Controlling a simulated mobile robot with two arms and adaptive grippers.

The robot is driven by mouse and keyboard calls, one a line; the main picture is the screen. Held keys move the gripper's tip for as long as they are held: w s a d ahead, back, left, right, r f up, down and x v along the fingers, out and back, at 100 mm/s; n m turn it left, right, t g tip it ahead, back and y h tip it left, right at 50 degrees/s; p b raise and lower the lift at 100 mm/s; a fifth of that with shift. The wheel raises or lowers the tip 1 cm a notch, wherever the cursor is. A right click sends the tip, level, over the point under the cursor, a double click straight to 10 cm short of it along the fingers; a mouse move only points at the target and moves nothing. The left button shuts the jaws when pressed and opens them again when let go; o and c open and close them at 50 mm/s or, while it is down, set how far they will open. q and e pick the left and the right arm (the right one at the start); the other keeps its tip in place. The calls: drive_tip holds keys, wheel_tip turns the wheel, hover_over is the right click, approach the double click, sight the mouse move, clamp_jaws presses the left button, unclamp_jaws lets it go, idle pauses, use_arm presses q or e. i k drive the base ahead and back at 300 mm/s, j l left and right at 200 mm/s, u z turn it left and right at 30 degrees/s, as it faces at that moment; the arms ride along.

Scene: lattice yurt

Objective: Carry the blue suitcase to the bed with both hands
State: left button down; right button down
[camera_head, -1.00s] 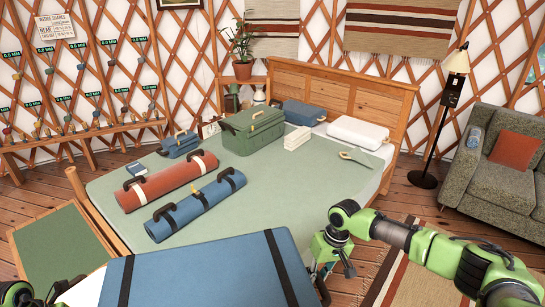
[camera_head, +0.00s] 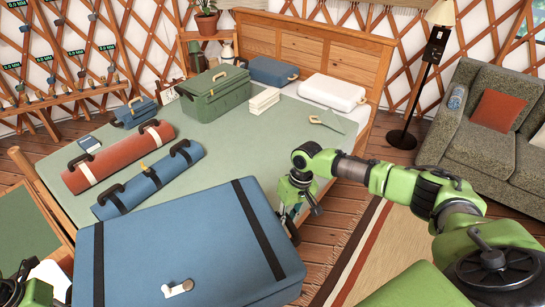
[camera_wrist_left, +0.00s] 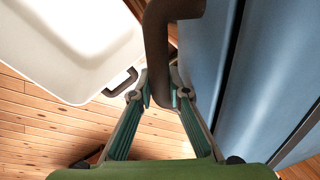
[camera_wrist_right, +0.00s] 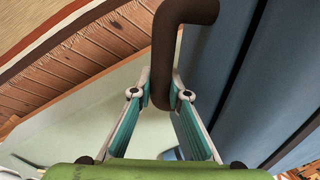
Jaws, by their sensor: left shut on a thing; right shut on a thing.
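The blue suitcase (camera_head: 150,245) with dark straps and a silver clasp fills the lower middle of the head view. It covers the near part of the bed (camera_head: 240,135); I cannot tell whether it touches it. My right gripper (camera_head: 298,205) is at its right side, and in the right wrist view (camera_wrist_right: 160,97) its fingers are shut on a dark curved handle (camera_wrist_right: 163,50). My left gripper (camera_head: 22,290) shows only partly at the lower left. In the left wrist view (camera_wrist_left: 162,97) it is shut on the other dark handle (camera_wrist_left: 157,45).
A blue roll (camera_head: 150,182), a red roll (camera_head: 115,157), a green case (camera_head: 218,98), a white case (camera_head: 333,92) and other small items lie on the bed. The bed's near right part is bare. A sofa (camera_head: 480,110) and floor lamp (camera_head: 420,75) stand right.

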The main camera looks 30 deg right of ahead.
sight(271, 161)
drive_tip(key=i+l+u, duration=0.1)
drive_tip(key=l, duration=0.45)
drive_tip(key=i+l+u, duration=0.1)
drive_tip(key=l, duration=0.45)
drive_tip(key=i+l+u, duration=0.1)
drive_tip(key=l, duration=0.5)
drive_tip(key=i+l+u, duration=0.1)
drive_tip(key=l, duration=0.45)
drive_tip(key=l+u, duration=0.1)
drive_tip(key=l, duration=0.4)
drive_tip(key=k+l+u, duration=0.1)
drive_tip(key=l, duration=0.35)
drive_tip(key=k+l, duration=0.1)
drive_tip(key=l, duration=0.4)
drive_tip(key=l+u, duration=0.15)
drive_tip(key=l, duration=0.35)
drive_tip(key=k+l+u, duration=0.1)
drive_tip(key=l, duration=0.35)
drive_tip(key=k+l+u, duration=0.1)
drive_tip(key=k+l, duration=0.2)
drive_tip(key=l, duration=0.1)
